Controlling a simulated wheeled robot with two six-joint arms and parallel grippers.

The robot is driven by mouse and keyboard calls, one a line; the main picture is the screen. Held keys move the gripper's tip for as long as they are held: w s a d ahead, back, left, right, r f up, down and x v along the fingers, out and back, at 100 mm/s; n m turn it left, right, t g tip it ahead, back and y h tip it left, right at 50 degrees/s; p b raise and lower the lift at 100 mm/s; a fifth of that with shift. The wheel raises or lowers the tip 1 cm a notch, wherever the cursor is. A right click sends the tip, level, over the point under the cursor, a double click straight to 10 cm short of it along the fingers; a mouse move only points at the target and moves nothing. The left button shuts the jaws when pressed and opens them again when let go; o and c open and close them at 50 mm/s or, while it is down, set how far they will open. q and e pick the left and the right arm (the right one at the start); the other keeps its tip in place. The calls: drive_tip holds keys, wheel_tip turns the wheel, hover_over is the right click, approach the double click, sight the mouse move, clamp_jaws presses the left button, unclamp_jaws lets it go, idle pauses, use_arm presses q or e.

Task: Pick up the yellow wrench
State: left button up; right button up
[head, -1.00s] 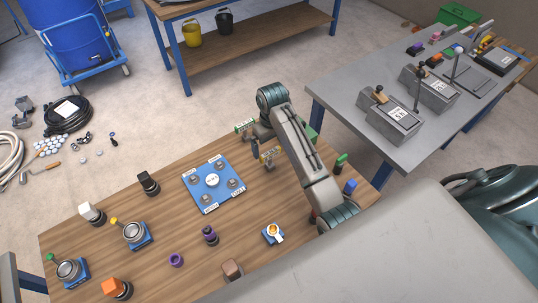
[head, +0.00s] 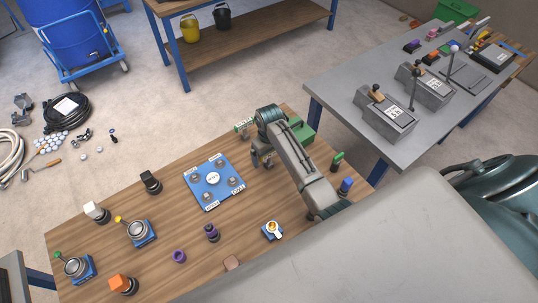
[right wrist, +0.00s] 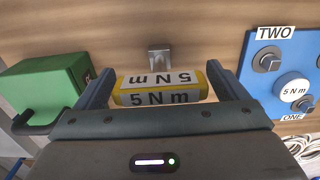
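The yellow wrench (right wrist: 160,88) shows in the right wrist view as a yellow block with white "5 N m" labels, and a grey metal square end (right wrist: 159,58) shows just beyond it. My right gripper (right wrist: 160,82) is open around it, one finger on each side, with narrow gaps visible. In the head view my right gripper (head: 262,160) is low over the table at the right of the blue board, and my arm mostly hides the wrench. My left gripper is not in view.
The blue board (head: 209,201) with knobs lies left of my right gripper. Several coloured parts stand on the wooden table (head: 180,218).

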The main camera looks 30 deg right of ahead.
drive_tip(key=c, duration=0.8)
